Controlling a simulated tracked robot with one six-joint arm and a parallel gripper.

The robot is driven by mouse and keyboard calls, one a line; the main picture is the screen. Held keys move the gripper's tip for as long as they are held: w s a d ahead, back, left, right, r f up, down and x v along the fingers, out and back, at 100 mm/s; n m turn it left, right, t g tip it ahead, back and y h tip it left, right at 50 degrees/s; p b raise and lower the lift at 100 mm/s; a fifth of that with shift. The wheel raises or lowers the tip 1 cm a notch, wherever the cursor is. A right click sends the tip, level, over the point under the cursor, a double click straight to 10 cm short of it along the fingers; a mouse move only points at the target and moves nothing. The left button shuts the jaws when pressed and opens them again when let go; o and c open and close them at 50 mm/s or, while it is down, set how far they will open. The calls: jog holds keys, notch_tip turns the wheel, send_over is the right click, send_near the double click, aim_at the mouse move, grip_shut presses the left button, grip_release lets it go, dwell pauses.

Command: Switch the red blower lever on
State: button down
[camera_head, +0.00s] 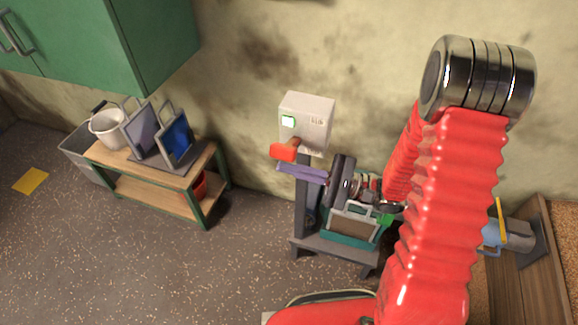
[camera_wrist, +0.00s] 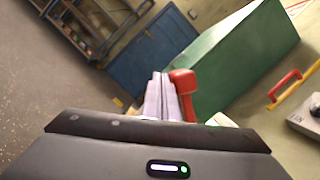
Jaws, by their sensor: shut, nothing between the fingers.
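The red blower lever (camera_head: 284,153) sticks out to the left from below a pale control box (camera_head: 306,118) with a green-edged screen, on a grey post. My gripper (camera_head: 282,168) is shut and empty, its lilac fingers just below the lever in the head view. In the wrist view the closed fingers (camera_wrist: 162,84) point away from the camera, and the red lever (camera_wrist: 184,92) stands close along their right side. I cannot tell whether they touch. The lever's base is hidden behind my gripper body in the wrist view.
A stand base with a teal bin (camera_head: 350,238) lies below my gripper. A wooden bench (camera_head: 150,185) with a white bucket (camera_head: 108,128) and upright panels is to the left. A green cabinet (camera_head: 110,45) hangs upper left.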

jog(key=s+d+f, duration=0.5)
jog(key=s+d, duration=0.1)
jog(key=d, duration=0.1)
jog(key=shift+s+d+f, duration=0.15)
jog(key=shift+s+d, duration=0.15)
dwell(0.4)
dwell(0.5)
